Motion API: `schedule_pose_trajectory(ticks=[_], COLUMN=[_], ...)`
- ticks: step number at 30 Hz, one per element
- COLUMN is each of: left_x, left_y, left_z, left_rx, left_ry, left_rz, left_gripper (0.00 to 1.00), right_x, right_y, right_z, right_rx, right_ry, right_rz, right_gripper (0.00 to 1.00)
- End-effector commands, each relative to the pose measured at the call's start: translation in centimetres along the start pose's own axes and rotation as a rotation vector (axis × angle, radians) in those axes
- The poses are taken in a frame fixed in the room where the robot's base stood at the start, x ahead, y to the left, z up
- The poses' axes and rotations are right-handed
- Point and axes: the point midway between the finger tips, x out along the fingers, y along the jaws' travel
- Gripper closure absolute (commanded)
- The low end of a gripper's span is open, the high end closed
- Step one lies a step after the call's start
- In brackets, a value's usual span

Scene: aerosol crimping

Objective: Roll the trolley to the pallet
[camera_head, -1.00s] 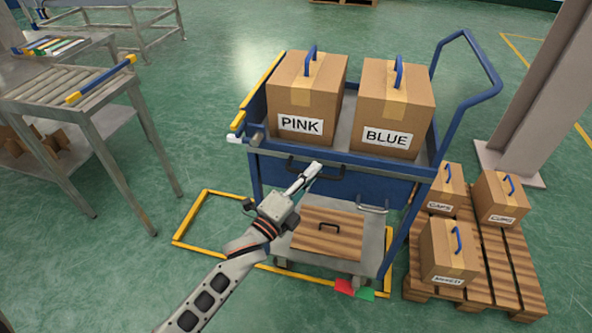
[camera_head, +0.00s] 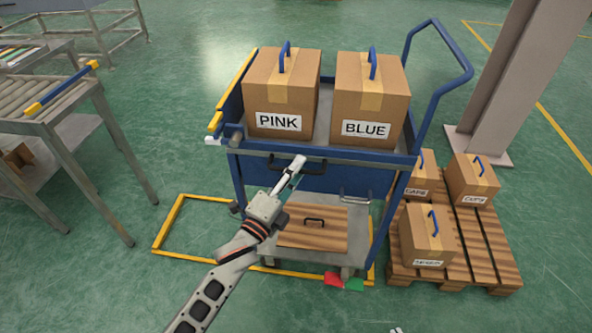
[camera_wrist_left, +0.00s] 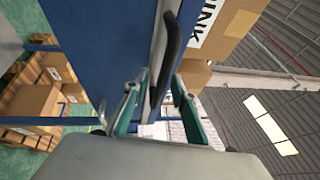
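The blue trolley (camera_head: 350,184) stands partly over a yellow floor outline, left of the wooden pallet (camera_head: 500,268). It carries a PINK box (camera_head: 281,98) and a BLUE box (camera_head: 368,103) on top. A black bar handle (camera_head: 316,168) is on its near side. My left gripper (camera_head: 297,168) is at this handle. In the left wrist view its fingers (camera_wrist_left: 160,92) stand apart on either side of the handle (camera_wrist_left: 172,45), with a gap showing. A small pale bit at the bottom edge of the head view may be my right gripper (camera_head: 397,330); its fingers cannot be made out.
Several boxes stand on the pallet, including a CUPS box (camera_head: 472,180). Red (camera_head: 334,280) and green (camera_head: 354,284) floor markers lie by the trolley's near right corner. A pillar (camera_head: 500,80) rises behind the pallet. A roller table (camera_head: 60,105) stands left. Green floor between is clear.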

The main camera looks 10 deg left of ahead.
Motion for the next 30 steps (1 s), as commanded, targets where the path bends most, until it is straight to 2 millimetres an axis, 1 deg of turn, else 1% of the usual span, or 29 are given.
schedule_pose_trajectory(ticks=[5, 8, 11, 18, 21, 25, 30], left_x=[-0.2, -1.2, -2.9, -7.8, -9.5, -11.1, -12.0], left_y=[0.0, 0.1, 0.1, 0.1, 0.1, 0.1, 0.0], left_z=[0.1, 0.1, 0.1, 0.0, 0.0, 0.0, 0.0], left_rx=[0.001, 0.0, -0.001, -0.001, 0.0, -0.001, 0.0], left_ry=[-0.001, -0.001, -0.001, -0.001, 0.0, 0.0, 0.0], left_rz=[-0.001, 0.001, 0.002, 0.002, 0.002, 0.001, 0.0], left_gripper=[0.74, 0.74, 0.74, 0.74, 0.74, 0.74, 0.74], right_x=[-0.1, 0.0, 0.0, 0.0, 0.0, 0.0, 0.0], right_y=[0.1, 0.1, 0.1, 0.0, 0.0, 0.0, 0.0], right_z=[0.0, 0.0, 0.0, 0.0, 0.0, 0.0, 0.0], right_rx=[-0.001, -0.001, -0.001, 0.0, 0.0, 0.0, 0.0], right_ry=[0.0, 0.0, -0.001, -0.001, -0.001, -0.001, 0.0], right_rz=[0.0, 0.0, 0.0, 0.001, 0.001, 0.001, 0.001], right_gripper=[1.0, 1.0, 1.0, 1.0, 1.0, 1.0, 1.0])
